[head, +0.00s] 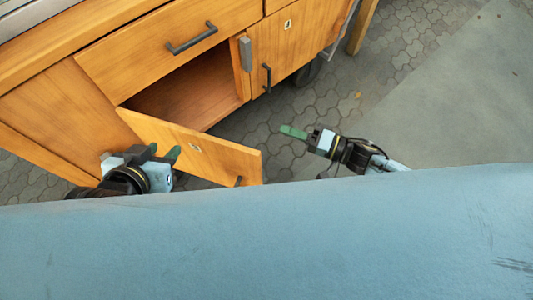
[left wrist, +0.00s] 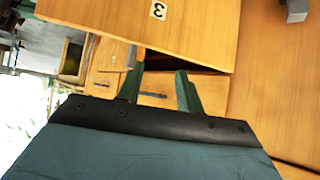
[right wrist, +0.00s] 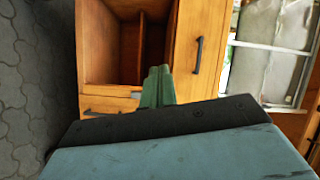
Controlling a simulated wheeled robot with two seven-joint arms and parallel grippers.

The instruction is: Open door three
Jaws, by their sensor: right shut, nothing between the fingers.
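Door three (head: 225,156) is a wooden door that stands swung out from the cabinet, with the dark compartment (head: 190,90) visible behind it. Its dark handle (head: 239,181) is near the free edge. The label "3" shows upside down on door three in the left wrist view (left wrist: 158,11). My left gripper (head: 164,152) is at the label side of the door, near its hinged end. Its green fingers are apart, with no object seen between them in the left wrist view (left wrist: 160,88). My right gripper (head: 292,131) is shut and empty, to the right of the door's free edge.
A closed drawer (head: 170,45) with a dark handle sits above the compartment. Another closed door (head: 290,45) with a label and handle is to the right. A grey block (head: 245,54) is fixed between them. Paved floor (head: 300,105) is clear around my right gripper.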

